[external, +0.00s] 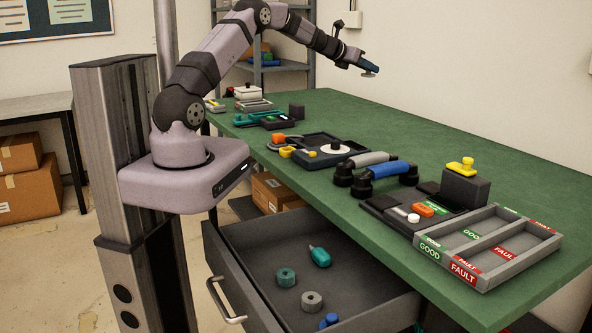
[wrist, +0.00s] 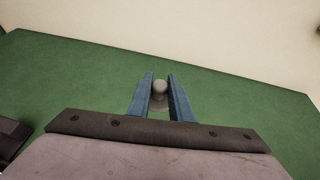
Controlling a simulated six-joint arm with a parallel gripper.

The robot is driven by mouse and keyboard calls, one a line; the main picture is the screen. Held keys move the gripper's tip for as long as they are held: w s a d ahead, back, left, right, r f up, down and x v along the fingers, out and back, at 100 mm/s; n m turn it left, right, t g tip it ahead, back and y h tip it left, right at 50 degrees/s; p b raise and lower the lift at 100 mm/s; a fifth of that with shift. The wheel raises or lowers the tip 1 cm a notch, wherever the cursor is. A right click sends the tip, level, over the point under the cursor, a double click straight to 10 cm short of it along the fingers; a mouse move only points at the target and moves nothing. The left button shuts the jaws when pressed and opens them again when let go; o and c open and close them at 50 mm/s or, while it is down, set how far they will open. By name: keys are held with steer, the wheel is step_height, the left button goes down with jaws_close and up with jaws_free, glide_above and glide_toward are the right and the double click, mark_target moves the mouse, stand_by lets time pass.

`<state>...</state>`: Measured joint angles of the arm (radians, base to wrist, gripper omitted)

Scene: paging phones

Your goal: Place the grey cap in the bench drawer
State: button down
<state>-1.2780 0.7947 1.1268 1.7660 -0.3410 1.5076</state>
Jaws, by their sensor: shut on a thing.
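My gripper (external: 366,68) is raised above the far part of the green bench. In the wrist view, its two blue fingers (wrist: 160,77) are shut on the grey cap (wrist: 159,93), which has a rounded knob. A small grey edge of the cap (external: 369,75) shows under the fingers in the external view. The bench drawer (external: 252,229) is pulled open at the front of the bench, below the top and well away from my gripper. In it lie a teal ring, a grey ring, a teal bottle-like thing and a blue part.
On the bench stand black handsets with grey and blue grips (external: 388,171), a dark tray (external: 318,152), a dark block with a yellow knob (external: 465,183) and a GOOD/FAULT sorting tray (external: 487,245). The far right bench top is clear. The drawer has free floor between its parts.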

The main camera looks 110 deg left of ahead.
steer(key=b, duration=0.3)
glide_above(363, 140)
step_height(363, 140, down, 7)
steer(key=r+p, duration=0.2)
steer(key=r, duration=0.1)
steer(key=r+p, duration=0.1)
steer(key=r, duration=0.3)
steer(key=r+p, duration=0.2)
steer(key=r, duration=0.1)
steer(key=shift+w+a+r+p, duration=0.2)
steer(key=shift+w+p, duration=0.05)
steer(key=shift+p, duration=0.1)
step_height(363, 140, down, 26)
steer(key=b, duration=0.9)
steer(key=shift+s+d+b, duration=0.1)
steer(key=shift+b, duration=0.25)
steer(key=shift+s+d+f, duration=0.1)
steer(key=shift+s+d, duration=0.05)
steer(key=shift+b+v, duration=0.8)
steer(key=shift+v, duration=1.05)
steer(key=shift+w+a+f, duration=0.15)
steer(key=shift+w+a, duration=0.15)
steer(key=shift+a, duration=0.05)
steer(key=shift+s+d, duration=0.1)
